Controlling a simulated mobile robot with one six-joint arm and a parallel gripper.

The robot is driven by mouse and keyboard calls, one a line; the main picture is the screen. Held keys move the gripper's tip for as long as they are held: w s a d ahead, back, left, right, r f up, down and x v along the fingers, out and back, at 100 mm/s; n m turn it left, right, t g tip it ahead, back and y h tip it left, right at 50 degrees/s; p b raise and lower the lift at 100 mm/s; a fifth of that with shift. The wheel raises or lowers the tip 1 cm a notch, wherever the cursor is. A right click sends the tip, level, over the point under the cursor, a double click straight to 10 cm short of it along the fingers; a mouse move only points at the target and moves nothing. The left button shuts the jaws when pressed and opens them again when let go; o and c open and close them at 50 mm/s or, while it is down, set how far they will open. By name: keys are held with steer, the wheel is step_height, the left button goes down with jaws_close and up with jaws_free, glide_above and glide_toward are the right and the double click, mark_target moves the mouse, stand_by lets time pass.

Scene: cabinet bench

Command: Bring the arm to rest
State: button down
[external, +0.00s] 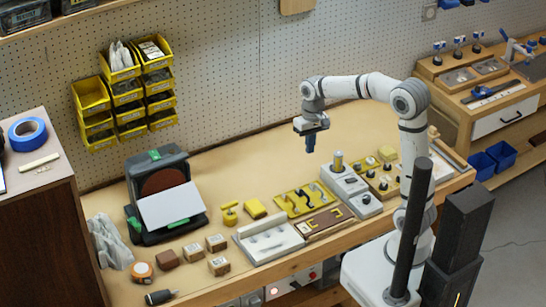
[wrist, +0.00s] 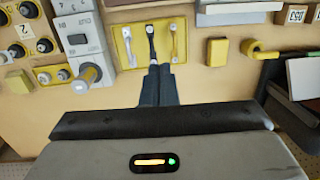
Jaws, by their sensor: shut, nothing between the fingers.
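My gripper (external: 310,143) hangs above the middle of the wooden bench, pointing down, at the end of my white and grey arm. In the wrist view my gripper (wrist: 158,70) shows its two dark fingers together, shut and empty. The same yellow tray (external: 289,210) shows on the bench in the external view. The gripper looks apart from everything on the bench.
A grey block with a knob (external: 338,180) stands right of the yellow tray. Yellow bins (external: 91,95) hang on the pegboard. The bench's back strip (external: 240,165) is clear.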

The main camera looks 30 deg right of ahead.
steer(key=s+d+f+t, duration=0.1)
steer(key=s+d+t, duration=0.2)
steer(key=s+d, duration=1.2)
steer(key=s+a+b+x, duration=0.1)
steer(key=b+x, duration=0.5)
steer(key=x, duration=0.1)
steer(key=shift+s+f+h+b, duration=0.3)
steer(key=shift+f+h+b, duration=0.1)
steer(key=shift+f, duration=0.1)
